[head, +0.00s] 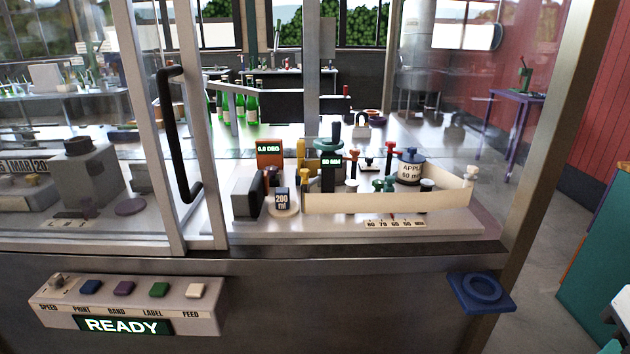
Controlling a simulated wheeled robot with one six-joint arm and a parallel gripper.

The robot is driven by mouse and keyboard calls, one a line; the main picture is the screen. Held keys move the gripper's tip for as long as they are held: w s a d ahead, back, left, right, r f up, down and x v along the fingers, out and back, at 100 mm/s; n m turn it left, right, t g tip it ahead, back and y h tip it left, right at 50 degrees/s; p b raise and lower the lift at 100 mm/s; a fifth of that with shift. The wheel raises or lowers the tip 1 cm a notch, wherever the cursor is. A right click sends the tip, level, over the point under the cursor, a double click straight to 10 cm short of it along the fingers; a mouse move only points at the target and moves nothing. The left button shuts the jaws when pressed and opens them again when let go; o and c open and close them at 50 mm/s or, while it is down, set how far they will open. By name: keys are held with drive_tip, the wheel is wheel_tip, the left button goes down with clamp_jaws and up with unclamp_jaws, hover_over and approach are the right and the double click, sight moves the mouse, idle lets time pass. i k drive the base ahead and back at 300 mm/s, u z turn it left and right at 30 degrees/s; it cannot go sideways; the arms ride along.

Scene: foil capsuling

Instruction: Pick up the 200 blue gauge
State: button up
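A glass panel with a black handle (178,135) is left of the gauge. An orange display (270,153) and a green-topped device (328,160) stand behind it. A button box (130,303) reading READY and a blue ring holder (481,291) project from the front.

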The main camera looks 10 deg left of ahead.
sight(282, 194)
drive_tip(key=k, duration=0.65)
drive_tip(key=u, duration=0.45)
drive_tip(key=i, duration=1.35)
drive_tip(key=z, duration=0.45)
